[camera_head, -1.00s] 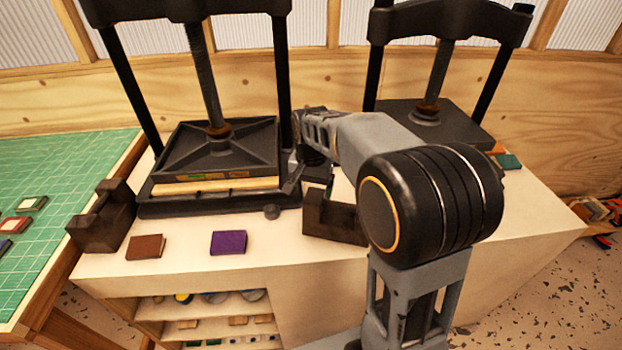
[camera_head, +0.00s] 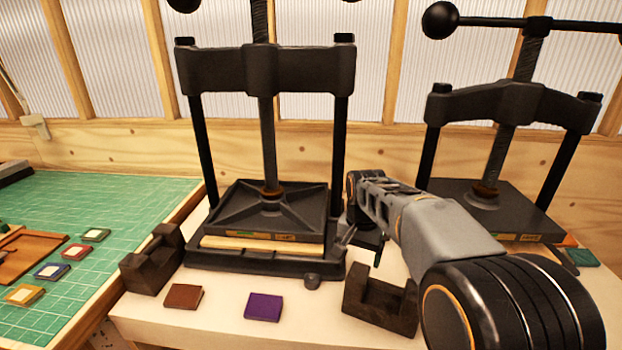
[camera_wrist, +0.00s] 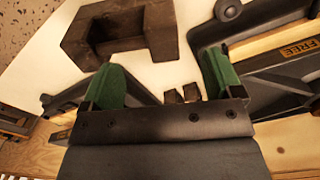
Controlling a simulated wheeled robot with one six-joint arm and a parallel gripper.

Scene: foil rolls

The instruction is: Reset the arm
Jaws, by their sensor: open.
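My gripper (camera_wrist: 163,80) is open and empty in the wrist view, its two green-padded fingers spread apart. A dark notched block (camera_wrist: 118,32) lies beyond the fingertips there, on the white bench top. In the head view my arm (camera_head: 440,228) reaches in from the lower right. Its end is between the two black presses, above and behind the same notched block (camera_head: 380,302). The fingers are hard to make out in that view.
The left press (camera_head: 265,215) stands close left of my arm's end, with a pale board under its plate. The right press (camera_head: 485,205) is behind the arm. Brown (camera_head: 184,297) and purple (camera_head: 264,307) pieces lie in front. A green mat (camera_head: 95,215) is at left.

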